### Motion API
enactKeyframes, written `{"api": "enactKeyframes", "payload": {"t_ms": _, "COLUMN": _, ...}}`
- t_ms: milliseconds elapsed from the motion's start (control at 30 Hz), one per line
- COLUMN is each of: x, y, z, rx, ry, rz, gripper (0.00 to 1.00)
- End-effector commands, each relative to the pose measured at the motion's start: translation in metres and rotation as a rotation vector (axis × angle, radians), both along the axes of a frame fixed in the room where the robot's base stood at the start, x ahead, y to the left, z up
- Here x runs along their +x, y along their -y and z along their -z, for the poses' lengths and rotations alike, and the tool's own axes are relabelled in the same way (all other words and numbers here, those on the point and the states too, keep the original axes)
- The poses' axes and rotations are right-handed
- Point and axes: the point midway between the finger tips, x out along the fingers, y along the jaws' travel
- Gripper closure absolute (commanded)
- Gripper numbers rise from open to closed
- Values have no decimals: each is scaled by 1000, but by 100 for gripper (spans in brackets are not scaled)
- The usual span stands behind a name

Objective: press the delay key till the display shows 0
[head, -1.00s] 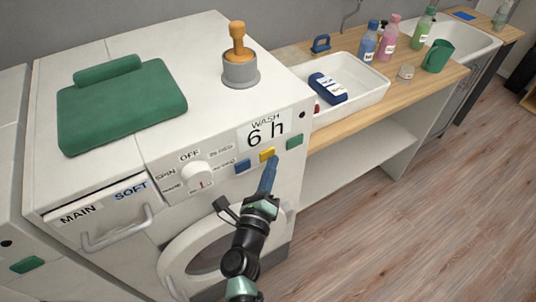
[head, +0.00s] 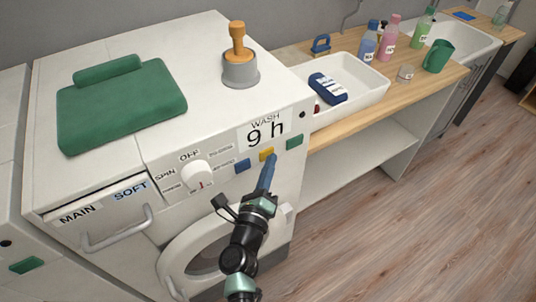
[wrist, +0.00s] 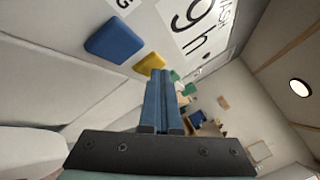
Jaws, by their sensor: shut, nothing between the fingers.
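The washing machine's display (head: 264,133) reads "9 h" under the word WASH; part of it also shows in the wrist view (wrist: 195,30). Below it sit a blue key (head: 242,165), a yellow key (head: 267,154) and a green key (head: 295,141). I cannot read which one is labelled delay. My gripper (head: 267,170) is shut and empty, its blue fingers pointing up at the yellow key. In the wrist view the fingertips (wrist: 161,75) overlap the lower edge of the yellow key (wrist: 149,63); I cannot tell whether they touch it. The blue key (wrist: 114,41) lies to their left.
A white dial (head: 197,174) is left of the keys, above the round door (head: 182,250). A green towel (head: 122,105) and an orange-handled grey pot (head: 240,70) are on top.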

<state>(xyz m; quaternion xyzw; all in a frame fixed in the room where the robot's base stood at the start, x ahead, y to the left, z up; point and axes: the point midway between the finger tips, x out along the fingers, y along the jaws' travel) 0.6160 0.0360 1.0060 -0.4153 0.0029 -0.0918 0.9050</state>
Motion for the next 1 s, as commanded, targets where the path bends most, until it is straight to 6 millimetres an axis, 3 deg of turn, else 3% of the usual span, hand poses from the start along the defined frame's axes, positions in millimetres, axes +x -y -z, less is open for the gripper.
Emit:
{"api": "enactKeyframes", "payload": {"t_ms": 667, "x": -14, "y": 9, "z": 0, "rx": 0, "ry": 0, "rz": 0, "gripper": 100}}
{"api": "enactKeyframes", "payload": {"t_ms": 1000, "x": -38, "y": 28, "z": 1, "rx": 0, "ry": -1, "rz": 2, "gripper": 100}}
